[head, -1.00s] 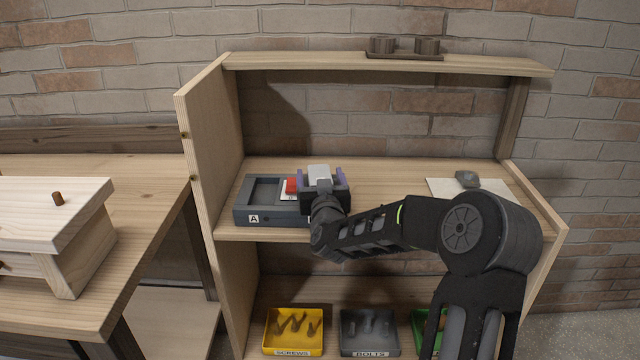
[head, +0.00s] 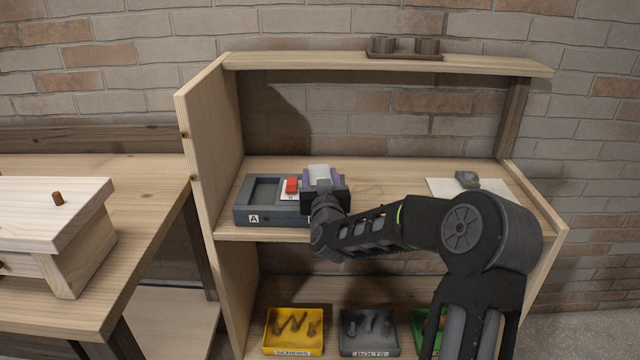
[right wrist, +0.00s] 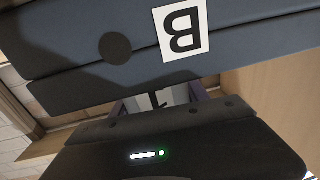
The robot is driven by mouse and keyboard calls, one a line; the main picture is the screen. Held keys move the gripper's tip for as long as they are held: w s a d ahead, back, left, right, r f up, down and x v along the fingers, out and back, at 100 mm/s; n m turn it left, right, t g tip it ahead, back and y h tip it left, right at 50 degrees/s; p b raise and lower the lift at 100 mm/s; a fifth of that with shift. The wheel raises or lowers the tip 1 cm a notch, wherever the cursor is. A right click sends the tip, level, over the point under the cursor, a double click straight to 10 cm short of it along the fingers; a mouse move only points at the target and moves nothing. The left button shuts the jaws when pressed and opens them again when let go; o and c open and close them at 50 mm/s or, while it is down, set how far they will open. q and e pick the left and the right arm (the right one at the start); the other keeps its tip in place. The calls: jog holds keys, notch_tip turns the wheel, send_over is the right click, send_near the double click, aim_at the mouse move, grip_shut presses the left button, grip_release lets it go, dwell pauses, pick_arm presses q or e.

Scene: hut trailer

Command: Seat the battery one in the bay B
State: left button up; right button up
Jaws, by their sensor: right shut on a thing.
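The dark grey two-bay unit (head: 282,219) stands on the shelf at the left. Its left bay, labelled A (head: 253,218), is empty. In the right wrist view the label B (right wrist: 181,30) is on its front face, upside down and close. My right gripper (head: 322,176), with purple fingers, is shut on a light grey block at the unit's right part. In the right wrist view that block, battery one (right wrist: 160,99), shows part of a "1" between the fingers. The unit and gripper hide its lower end and bay B, so I cannot tell how deep it sits. My left gripper is out of view.
A grey item (head: 467,179) rests on a white sheet at the right. Bins of screws (head: 293,331) and bolts (head: 369,332) are below. The shelf's middle is clear.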

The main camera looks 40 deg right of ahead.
aim_at(320, 176)
jog(key=shift+r, duration=0.1)
grip_shut()
notch_tip(320, 176, up, 10)
jog(key=shift+f, duration=0.1)
dwell(0.6)
jog(key=shift+w+a, duration=0.1)
jog(key=w+a+f+p, duration=0.1)
jog(key=w+a+p, duration=0.1)
jog(key=a, duration=0.2)
jog(key=shift+m+g+h, duration=0.5)
jog(key=shift+m+h, duration=0.1)
jog(key=shift+h, duration=0.2)
jog(key=d, duration=0.1)
jog(key=s+d+f, duration=0.2)
jog(key=d, duration=0.1)
jog(key=shift+s+f, duration=0.1)
jog(key=shift+s, duration=0.05)
